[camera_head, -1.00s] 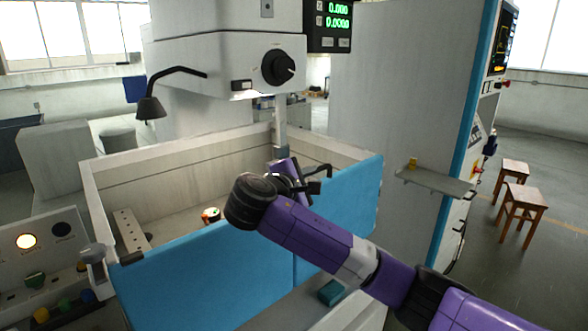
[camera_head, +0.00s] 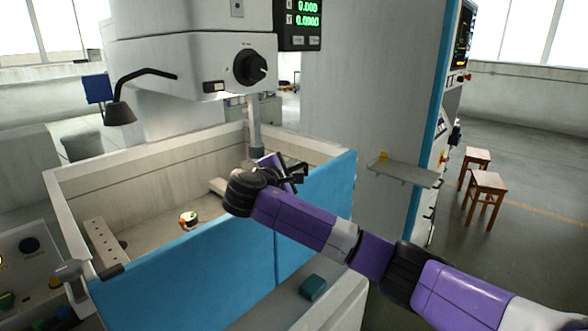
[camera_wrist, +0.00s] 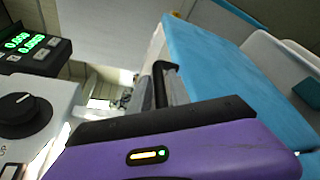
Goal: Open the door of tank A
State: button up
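The tank (camera_head: 150,170) is an open-topped pale box with blue front panels. The left blue panel (camera_head: 190,275) and right blue panel (camera_head: 320,220) meet at a vertical seam, in line and closed. No letter A is readable. My gripper (camera_head: 297,178) is at the top edge of the right panel, beside a black bar that looks like a handle. In the wrist view, a black hooked bar (camera_wrist: 161,82) stands just beyond my purple gripper body, beside the blue panel (camera_wrist: 225,75).
The machine head with a black knob (camera_head: 250,67) and a lamp (camera_head: 120,112) overhang the tank. An orange-and-white round item (camera_head: 188,220) sits inside. A teal block (camera_head: 313,287) lies below the panels. A shelf (camera_head: 405,172) and stools (camera_head: 487,190) stand right.

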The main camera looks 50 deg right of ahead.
grip_shut()
dwell(1.4)
